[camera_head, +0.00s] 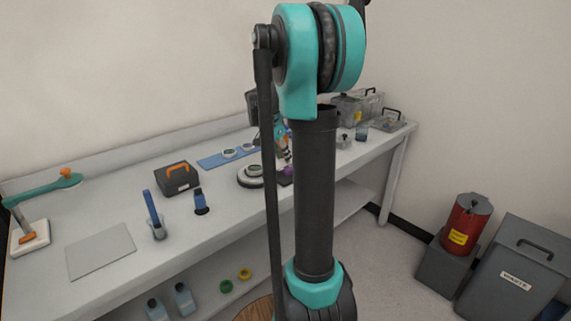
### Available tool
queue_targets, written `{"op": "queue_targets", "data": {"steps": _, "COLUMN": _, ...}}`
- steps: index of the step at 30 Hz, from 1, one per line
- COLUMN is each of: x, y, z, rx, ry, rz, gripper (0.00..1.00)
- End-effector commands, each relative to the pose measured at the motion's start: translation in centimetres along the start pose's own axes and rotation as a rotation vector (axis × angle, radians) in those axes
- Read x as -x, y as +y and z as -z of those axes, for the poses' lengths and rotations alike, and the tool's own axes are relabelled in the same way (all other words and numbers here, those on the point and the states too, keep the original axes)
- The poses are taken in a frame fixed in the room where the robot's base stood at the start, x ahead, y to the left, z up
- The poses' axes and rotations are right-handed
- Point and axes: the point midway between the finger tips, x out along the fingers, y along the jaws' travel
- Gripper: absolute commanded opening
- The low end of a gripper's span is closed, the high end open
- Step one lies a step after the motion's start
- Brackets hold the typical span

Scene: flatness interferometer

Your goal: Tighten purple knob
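A small purple thing (288,171), which appears to be the purple knob, shows on the bench just left of my dark arm link. It is tiny here, and my arm hides what lies to its right. My arm fills the middle of the view, with teal joints at top and bottom. I cannot make out my gripper's fingers anywhere in this view. I cannot tell how tight the knob is.
The long white bench (212,240) runs along the wall. On it are a dark box with an orange handle (178,179), a blue mat (212,161) and a grey plate (100,251).

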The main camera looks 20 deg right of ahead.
Motion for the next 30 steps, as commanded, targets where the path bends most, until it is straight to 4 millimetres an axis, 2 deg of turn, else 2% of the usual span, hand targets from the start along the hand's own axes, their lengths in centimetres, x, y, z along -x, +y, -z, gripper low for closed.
{"op": "queue_targets", "data": {"steps": 1, "x": 1.1, "y": 0.0, "z": -0.1, "rx": 0.002, "ry": 0.0, "rz": 0.001, "gripper": 0.34}}
{"op": "queue_targets", "data": {"steps": 6, "x": 4.0, "y": 0.0, "z": 0.0, "rx": 0.001, "ry": 0.0, "rz": 0.0, "gripper": 0.34}}
{"op": "queue_targets", "data": {"steps": 12, "x": 5.8, "y": -0.1, "z": 0.0, "rx": 0.001, "ry": 0.0, "rz": 0.001, "gripper": 0.34}}
{"op": "queue_targets", "data": {"steps": 26, "x": 6.0, "y": 0.0, "z": 0.0, "rx": 0.0, "ry": 0.0, "rz": 0.0, "gripper": 0.34}}
{"op": "queue_targets", "data": {"steps": 30, "x": 5.7, "y": 0.6, "z": -0.9, "rx": 0.036, "ry": -0.007, "rz": 0.011, "gripper": 0.34}}
